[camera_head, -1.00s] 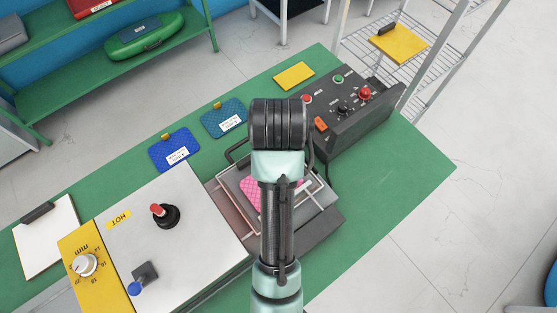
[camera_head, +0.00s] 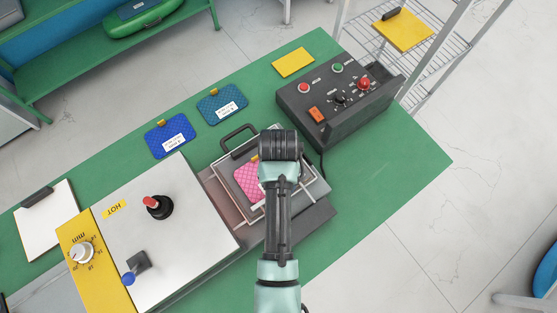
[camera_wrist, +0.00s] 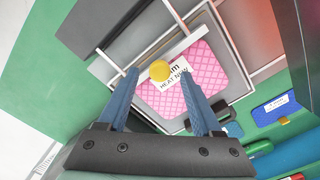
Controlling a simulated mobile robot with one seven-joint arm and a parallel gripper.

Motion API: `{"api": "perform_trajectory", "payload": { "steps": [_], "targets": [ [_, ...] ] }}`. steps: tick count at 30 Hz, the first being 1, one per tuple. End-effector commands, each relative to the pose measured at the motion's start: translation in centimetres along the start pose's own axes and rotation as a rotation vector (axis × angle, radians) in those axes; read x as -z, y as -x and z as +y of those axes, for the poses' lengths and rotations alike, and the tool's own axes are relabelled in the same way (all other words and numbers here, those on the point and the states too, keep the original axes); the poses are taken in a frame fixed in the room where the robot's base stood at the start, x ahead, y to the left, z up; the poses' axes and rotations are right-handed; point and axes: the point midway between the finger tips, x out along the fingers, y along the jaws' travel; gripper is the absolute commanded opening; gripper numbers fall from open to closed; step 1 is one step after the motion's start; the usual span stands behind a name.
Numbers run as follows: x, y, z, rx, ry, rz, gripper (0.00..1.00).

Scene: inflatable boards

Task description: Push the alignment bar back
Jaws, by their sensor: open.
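A pink quilted board (camera_head: 250,182) with a yellow valve lies in a metal tray under my arm. In the wrist view the pink board (camera_wrist: 205,62) carries a white label reading "HEAT NOW". Thin pale bars (camera_head: 254,216) run around it; they also show in the wrist view (camera_wrist: 150,50). I cannot tell which one is the alignment bar. My gripper (camera_wrist: 159,75) is open, its two blue fingers apart above the board, with the yellow valve (camera_wrist: 160,70) seen between them. It appears empty. In the head view my wrist hides the fingers and the tray's right part.
A black handle (camera_head: 236,138) rises at the tray's back edge. A control box (camera_head: 340,100) stands to the right. A metal press housing (camera_head: 165,235) with a HOT label stands to the left.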

Motion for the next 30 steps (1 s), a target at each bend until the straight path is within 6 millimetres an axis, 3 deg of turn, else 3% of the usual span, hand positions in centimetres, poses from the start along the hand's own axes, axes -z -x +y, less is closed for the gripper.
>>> {"api": "perform_trajectory", "payload": {
  "steps": [6,15,26,30],
  "targets": [
    [0.0,-1.6,0.0,0.000,0.000,0.001,0.67],
    [0.1,-1.9,0.0,0.001,0.000,0.003,0.67],
    [0.1,-1.8,0.0,0.000,0.000,0.003,0.04],
    [0.1,-1.8,0.0,0.000,0.000,0.003,0.00]
  ]
}}
